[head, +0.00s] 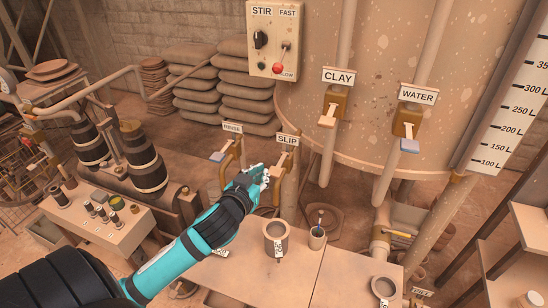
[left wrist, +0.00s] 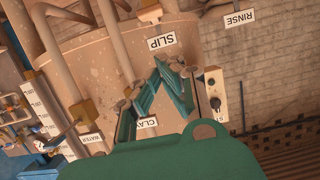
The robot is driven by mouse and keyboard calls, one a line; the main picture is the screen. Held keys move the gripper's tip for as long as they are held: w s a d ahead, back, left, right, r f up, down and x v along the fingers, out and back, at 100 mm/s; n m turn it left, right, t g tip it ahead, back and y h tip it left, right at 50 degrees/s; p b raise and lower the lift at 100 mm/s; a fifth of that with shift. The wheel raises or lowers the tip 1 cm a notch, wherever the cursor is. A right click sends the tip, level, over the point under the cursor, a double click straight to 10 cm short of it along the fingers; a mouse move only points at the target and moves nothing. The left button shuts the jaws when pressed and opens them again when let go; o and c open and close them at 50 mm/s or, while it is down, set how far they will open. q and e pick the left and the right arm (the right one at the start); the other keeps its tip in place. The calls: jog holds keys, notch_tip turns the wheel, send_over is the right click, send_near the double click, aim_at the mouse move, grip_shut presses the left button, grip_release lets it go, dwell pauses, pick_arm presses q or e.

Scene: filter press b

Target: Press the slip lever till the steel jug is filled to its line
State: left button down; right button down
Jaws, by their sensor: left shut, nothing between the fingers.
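The slip lever (head: 280,158) is a pale paddle under the SLIP sign (head: 288,139). My left gripper (head: 264,174) is shut and empty, just below and left of the lever; whether it touches the lever I cannot tell. In the left wrist view the shut fingers (left wrist: 166,68) point toward the SLIP sign (left wrist: 161,41), and the lever itself is not clear. A grey-tan jug (head: 276,240) with a label on its front, probably the steel jug, stands upright on the bench below the gripper. Its fill line and level are not readable. My right gripper is out of view.
The RINSE lever (head: 218,156) is close left. The CLAY lever (head: 328,115) and WATER lever (head: 409,144) are on the right. A small brush pot (head: 317,238) stands right of the jug; another labelled vessel (head: 383,288) stands at the front. The STIR box (head: 274,40) hangs above.

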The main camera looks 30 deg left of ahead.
pick_arm(q)
jog(key=shift+r, duration=0.5)
jog(key=shift+w, duration=0.1)
jog(key=p, duration=0.3)
send_over(274, 175)
jog(key=shift+w+f, duration=0.2)
jog(key=shift+f, duration=0.9)
notch_tip(274, 175, down, 3)
jog(key=shift+s+p, duration=0.15)
jog(key=shift+p, duration=0.15)
jog(key=shift+s+f, duration=0.1)
jog(key=shift+f, duration=0.55)
